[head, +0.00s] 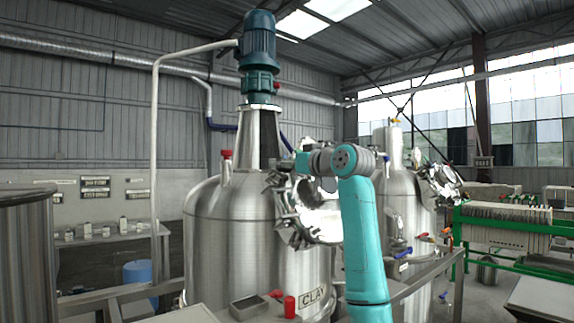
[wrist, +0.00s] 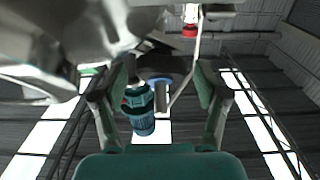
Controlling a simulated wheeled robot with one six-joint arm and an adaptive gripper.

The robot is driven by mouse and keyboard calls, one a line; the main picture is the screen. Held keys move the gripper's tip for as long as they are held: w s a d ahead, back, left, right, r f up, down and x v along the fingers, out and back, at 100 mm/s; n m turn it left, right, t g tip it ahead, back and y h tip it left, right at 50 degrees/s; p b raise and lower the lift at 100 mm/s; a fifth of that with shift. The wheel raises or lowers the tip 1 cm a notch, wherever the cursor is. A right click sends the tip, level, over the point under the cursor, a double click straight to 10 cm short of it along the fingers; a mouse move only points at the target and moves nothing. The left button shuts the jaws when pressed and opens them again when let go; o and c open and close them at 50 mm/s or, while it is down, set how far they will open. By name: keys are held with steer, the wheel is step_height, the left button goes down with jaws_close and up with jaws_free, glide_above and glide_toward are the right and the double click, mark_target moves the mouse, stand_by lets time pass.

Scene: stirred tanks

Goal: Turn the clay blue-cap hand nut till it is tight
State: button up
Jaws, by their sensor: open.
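The clay tank (head: 262,255) is a steel vessel with a CLAY label low on its front. Its round manway with shiny clamps and lid parts (head: 297,215) faces right of centre. My teal arm reaches up in front of it, and its wrist is at the manway's top edge. In the wrist view my gripper (wrist: 163,88) has its two fingers well apart. Between them, beyond the tips, is a dark round piece with a blue band, seemingly the blue-cap hand nut (wrist: 160,81). I see no clear finger contact. In the head view the nut cannot be made out.
A blue-green motor (head: 258,42) tops the tank; it also shows between the fingers in the wrist view (wrist: 141,112). A red-topped fitting (head: 226,156) stands on the tank's left shoulder. A second tank (head: 410,215) and a metal rail (head: 425,272) are at the right.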

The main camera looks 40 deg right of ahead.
steer(key=c, duration=1.2)
steer(key=shift+o, duration=0.2)
steer(key=shift+a+m+h, duration=0.1)
steer(key=shift+m+h, duration=0.2)
steer(key=shift+m, duration=0.1)
steer(key=m+h, duration=0.1)
steer(key=m, duration=0.2)
steer(key=m+g+h, duration=0.1)
steer(key=m+h, duration=0.1)
steer(key=m, duration=0.1)
steer(key=m+g+h, duration=0.1)
steer(key=m, duration=0.1)
steer(key=m+g+h, duration=0.1)
steer(key=m, duration=0.2)
steer(key=m+h, duration=0.1)
steer(key=m, duration=0.2)
steer(key=shift+a+r+g+h, duration=0.1)
steer(key=shift+r+g+h, duration=0.05)
steer(key=shift+g+h, duration=0.2)
steer(key=m+g, duration=0.1)
steer(key=m, duration=0.2)
steer(key=m+g, duration=0.2)
steer(key=shift+m+h, duration=0.35)
steer(key=shift+m, duration=0.05)
steer(key=m+g+y, duration=0.1)
steer(key=m+g, duration=0.2)
steer(key=m, duration=0.1)
steer(key=shift+m, duration=0.4)
